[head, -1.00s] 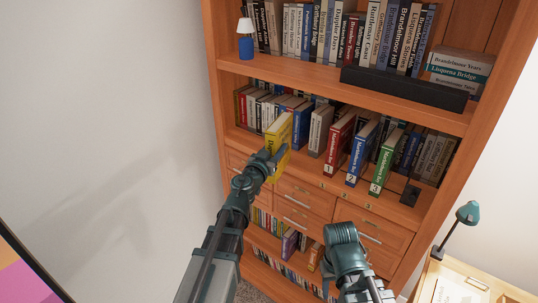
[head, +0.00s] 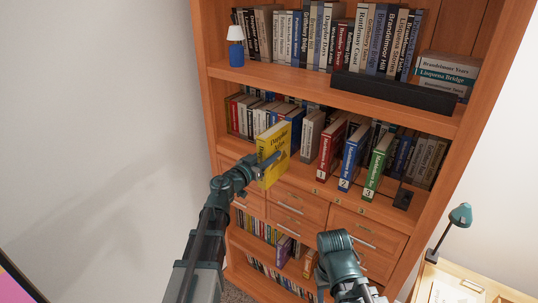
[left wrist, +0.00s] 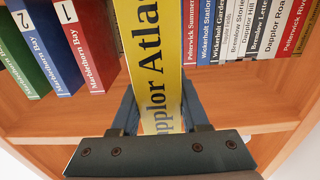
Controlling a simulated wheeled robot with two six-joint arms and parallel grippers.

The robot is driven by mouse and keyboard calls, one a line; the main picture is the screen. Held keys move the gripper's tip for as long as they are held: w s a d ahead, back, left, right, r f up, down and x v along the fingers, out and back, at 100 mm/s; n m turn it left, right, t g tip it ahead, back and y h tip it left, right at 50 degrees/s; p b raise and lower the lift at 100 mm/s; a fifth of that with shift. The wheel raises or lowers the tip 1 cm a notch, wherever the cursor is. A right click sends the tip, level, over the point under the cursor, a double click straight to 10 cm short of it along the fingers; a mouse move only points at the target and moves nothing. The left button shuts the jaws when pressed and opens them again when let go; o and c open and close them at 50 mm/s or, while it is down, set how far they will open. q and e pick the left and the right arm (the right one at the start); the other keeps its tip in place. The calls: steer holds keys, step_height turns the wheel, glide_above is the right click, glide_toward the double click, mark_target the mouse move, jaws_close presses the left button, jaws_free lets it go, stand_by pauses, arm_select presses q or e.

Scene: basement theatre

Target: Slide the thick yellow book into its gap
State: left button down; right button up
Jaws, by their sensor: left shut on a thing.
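The thick yellow book (head: 270,168), lettered Dapplor Atlas, is upright in front of the middle shelf's left half, overlapping the shelf edge in the head view. Its broad cover faces partly toward the head camera. My left gripper (head: 278,158) is shut on it. In the left wrist view the yellow book (left wrist: 150,55) stands between the fingers (left wrist: 160,112), its lettered spine toward the camera. Neighbouring books stand on both sides of it there. Its gap is hidden behind it. Of my right arm only links show at the bottom of the head view; its gripper is not visible.
A blue book (head: 296,120) and a pale grey book (head: 311,135) stand to the right of the yellow book. Numbered red (head: 328,155), blue (head: 352,160) and green (head: 377,168) books protrude further right. Drawers (head: 297,205) lie below the shelf. A lamp (head: 461,215) stands at lower right.

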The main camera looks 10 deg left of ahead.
mark_target(279, 146)
arm_select(q)
steer(key=shift+w, duration=0.15)
steer(key=shift+x, duration=2.8)
steer(key=x, duration=0.9)
stand_by(2.7)
steer(key=shift+c, duration=1.6)
jaws_free()
steer(key=v, duration=1.4)
steer(key=shift+d, duration=0.15)
